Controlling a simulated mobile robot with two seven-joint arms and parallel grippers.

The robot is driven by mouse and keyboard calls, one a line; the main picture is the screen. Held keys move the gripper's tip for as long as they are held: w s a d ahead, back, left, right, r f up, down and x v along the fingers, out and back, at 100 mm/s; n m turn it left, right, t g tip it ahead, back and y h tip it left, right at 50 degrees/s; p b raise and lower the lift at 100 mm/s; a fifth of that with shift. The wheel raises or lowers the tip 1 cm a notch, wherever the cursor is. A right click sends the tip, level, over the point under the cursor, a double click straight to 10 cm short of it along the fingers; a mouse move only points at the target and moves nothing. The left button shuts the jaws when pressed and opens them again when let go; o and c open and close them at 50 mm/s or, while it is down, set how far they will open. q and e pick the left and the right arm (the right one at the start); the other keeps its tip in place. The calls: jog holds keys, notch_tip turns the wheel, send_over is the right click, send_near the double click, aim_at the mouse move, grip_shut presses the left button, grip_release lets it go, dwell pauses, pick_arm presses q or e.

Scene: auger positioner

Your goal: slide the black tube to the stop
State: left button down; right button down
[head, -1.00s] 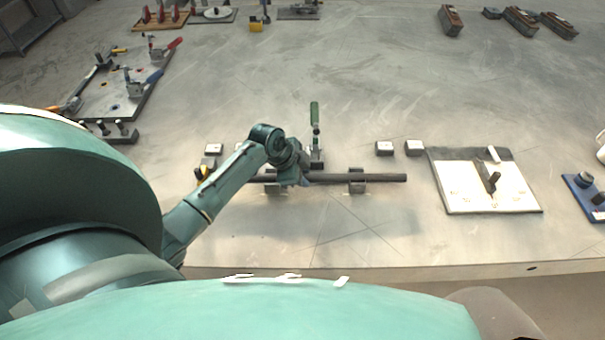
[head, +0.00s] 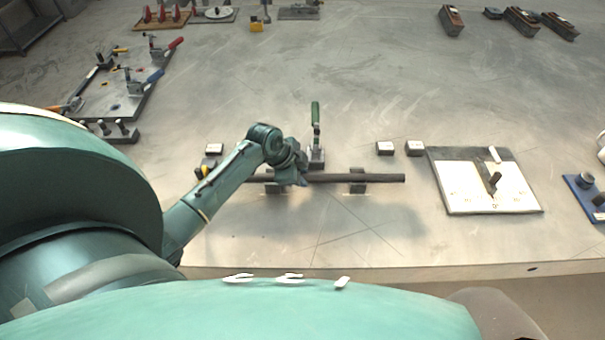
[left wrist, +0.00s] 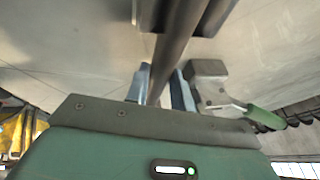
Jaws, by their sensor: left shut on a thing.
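The black tube (head: 380,178) lies level, running left to right across two dark support blocks (head: 357,187). My left gripper (head: 301,181) is shut around the tube, left of its middle, and hides part of it. In the left wrist view, the tube (left wrist: 172,55) passes between the two blue-grey fingers of my left gripper (left wrist: 160,88). The tube's left end is partly hidden by my arm. A dark piece with yellow (head: 207,168) stands near that end; I cannot tell whether it is the stop or whether the tube touches it. My right gripper is not in view.
A clamp with a green handle (head: 315,113) stands just behind the tube, close to my gripper. Small pale-topped blocks (head: 385,148) sit behind the tube. A white board (head: 470,190) lies to the right. The table in front is clear.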

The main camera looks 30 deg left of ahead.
pick_arm(q)
jog(key=shift+s+a, duration=0.1)
jog(key=shift+a, duration=0.2)
jog(key=c, duration=1.2)
grip_release()
jog(key=shift+o, duration=0.4)
jog(key=shift+s+f, duration=0.1)
jog(key=shift+s, duration=0.05)
jog(key=v, duration=1.3)
